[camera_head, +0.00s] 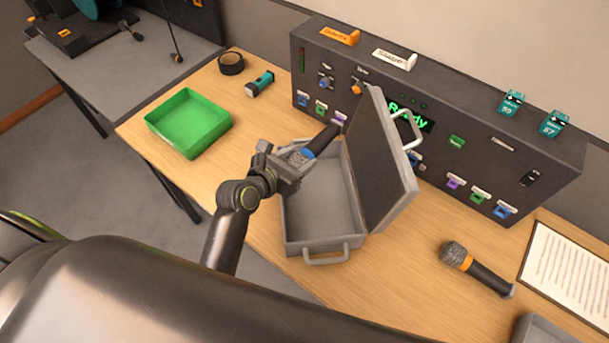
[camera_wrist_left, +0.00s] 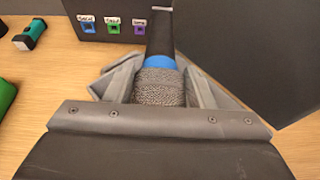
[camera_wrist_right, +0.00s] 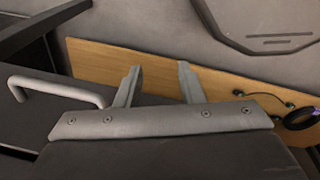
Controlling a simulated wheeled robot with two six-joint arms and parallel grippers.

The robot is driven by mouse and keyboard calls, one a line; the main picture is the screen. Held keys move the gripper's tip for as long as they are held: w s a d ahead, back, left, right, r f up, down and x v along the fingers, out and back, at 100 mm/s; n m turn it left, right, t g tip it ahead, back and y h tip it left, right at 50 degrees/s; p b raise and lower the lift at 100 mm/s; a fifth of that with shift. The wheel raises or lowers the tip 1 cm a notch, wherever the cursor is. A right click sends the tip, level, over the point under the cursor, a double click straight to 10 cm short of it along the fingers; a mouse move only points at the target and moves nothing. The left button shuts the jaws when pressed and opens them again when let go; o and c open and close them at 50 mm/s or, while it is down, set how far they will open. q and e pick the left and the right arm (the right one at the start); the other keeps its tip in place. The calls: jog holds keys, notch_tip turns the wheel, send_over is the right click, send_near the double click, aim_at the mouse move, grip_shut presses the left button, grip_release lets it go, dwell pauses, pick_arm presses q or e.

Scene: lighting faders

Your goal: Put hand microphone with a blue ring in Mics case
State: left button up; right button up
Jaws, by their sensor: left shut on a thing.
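The hand microphone with a blue ring (camera_head: 322,141) is held by my left gripper (camera_head: 291,163), which is shut on its mesh head. It also shows in the left wrist view (camera_wrist_left: 160,62), with the blue ring just beyond the fingers and the black handle pointing away. In the head view the microphone is over the back left part of the open grey case (camera_head: 289,243), its handle toward the console. The case's lid stands up on the right, and its inside looks empty where visible; no label on it shows. My right gripper (camera_wrist_right: 157,88) is open and empty in the right wrist view.
A dark console (camera_head: 545,165) with coloured switches runs along the table's back. A green tray (camera_head: 190,122), a teal flashlight (camera_head: 259,84) and a tape roll (camera_head: 231,63) lie left. A microphone with an orange ring (camera_head: 477,269) and a paper sheet (camera_head: 570,262) lie right.

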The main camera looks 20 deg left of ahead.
pick_arm(q)
jog(key=shift+f, duration=0.9)
notch_tip(320, 180, down, 3)
jog(key=shift+r, duration=0.2)
jog(key=shift+f, duration=0.5)
pick_arm(e)
jog(key=shift+w+a+f, duration=0.25)
jog(key=shift+a+f, duration=0.05)
jog(key=shift+d, duration=0.1)
pick_arm(q)
jog(key=shift+f+b, duration=0.4)
jog(key=shift+f, duration=0.15)
jog(key=o, duration=1.2)
jog(key=shift+c, duration=0.2)
pick_arm(e)
jog(key=shift+d+f, duration=0.1)
pick_arm(q)
jog(key=shift+r, duration=0.15)
